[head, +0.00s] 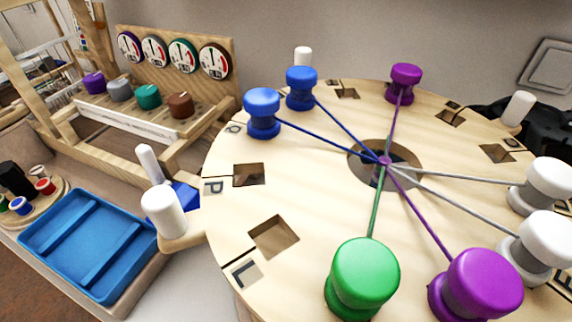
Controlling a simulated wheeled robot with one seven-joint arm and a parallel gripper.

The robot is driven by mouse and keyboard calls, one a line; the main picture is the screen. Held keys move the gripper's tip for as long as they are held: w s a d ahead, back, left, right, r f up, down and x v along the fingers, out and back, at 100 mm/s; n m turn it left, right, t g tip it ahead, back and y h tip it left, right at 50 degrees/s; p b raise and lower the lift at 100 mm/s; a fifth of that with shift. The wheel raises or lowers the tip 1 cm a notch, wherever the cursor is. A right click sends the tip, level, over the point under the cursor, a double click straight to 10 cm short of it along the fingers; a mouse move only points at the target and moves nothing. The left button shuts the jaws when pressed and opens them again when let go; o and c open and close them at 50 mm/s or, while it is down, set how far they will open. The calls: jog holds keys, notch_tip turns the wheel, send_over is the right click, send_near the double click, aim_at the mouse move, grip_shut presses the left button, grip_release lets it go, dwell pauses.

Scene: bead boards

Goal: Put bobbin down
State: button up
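A round wooden board (310,185) with a dark centre hole (357,160) fills the right of the head view. Bobbins stand around its rim, with threads meeting at the centre: two blue bobbins (262,110) (301,85) at the far left, a purple bobbin (405,80) at the far side, a purple bobbin (478,285) and a green bobbin (363,272) at the near side, and two white bobbins (548,182) (540,240) at the right. My gripper is not in view, so I cannot tell whether it holds a bobbin.
Square openings, such as one at the near left (274,237), are bare. White pegs (164,212) stand by the board's edge. A blue tray (90,240) lies at left. A wooden rack (160,60) with dials and coloured knobs stands behind. A black object (490,112) shows at right.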

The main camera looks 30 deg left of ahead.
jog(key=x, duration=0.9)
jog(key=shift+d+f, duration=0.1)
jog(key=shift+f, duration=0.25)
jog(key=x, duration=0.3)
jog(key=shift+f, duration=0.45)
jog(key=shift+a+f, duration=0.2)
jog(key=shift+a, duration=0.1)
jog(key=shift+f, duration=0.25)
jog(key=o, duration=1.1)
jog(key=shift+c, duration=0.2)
